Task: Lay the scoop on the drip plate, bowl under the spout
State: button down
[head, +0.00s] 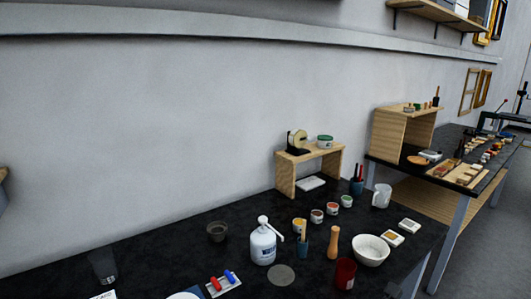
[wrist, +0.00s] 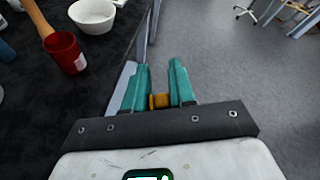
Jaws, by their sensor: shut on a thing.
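The drip plate (head: 281,275) is a flat grey disc on the dark bench in the head view, bare, just in front of the white pump bottle (head: 263,246). The bottle's spout (head: 279,233) points right, above the plate's side of the bottle. My gripper (wrist: 159,82) shows only in the wrist view, its teal fingers shut on a small orange-brown piece that looks like part of the scoop (wrist: 159,101). The scoop's bowl is hidden. The gripper is beyond the bench edge, over the grey floor, away from the plate.
A dark red cup (head: 345,273), a wooden pestle-like tool (head: 333,242) and a white bowl (head: 370,250) stand right of the plate.

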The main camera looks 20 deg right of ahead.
jog(key=s+a+f+n+t+y, duration=0.2)
jog(key=a+f+n+t+y, duration=0.5)
jog(key=a+f+n+y, duration=0.5)
jog(key=shift+s+a+f+n+t, duration=0.3)
jog(key=shift+s+a+f, duration=0.05)
jog(key=shift+a+f, duration=3.15)
jog(key=shift+a+r, duration=0.2)
jog(key=shift+a, duration=0.2)
jog(key=shift+d, duration=0.15)
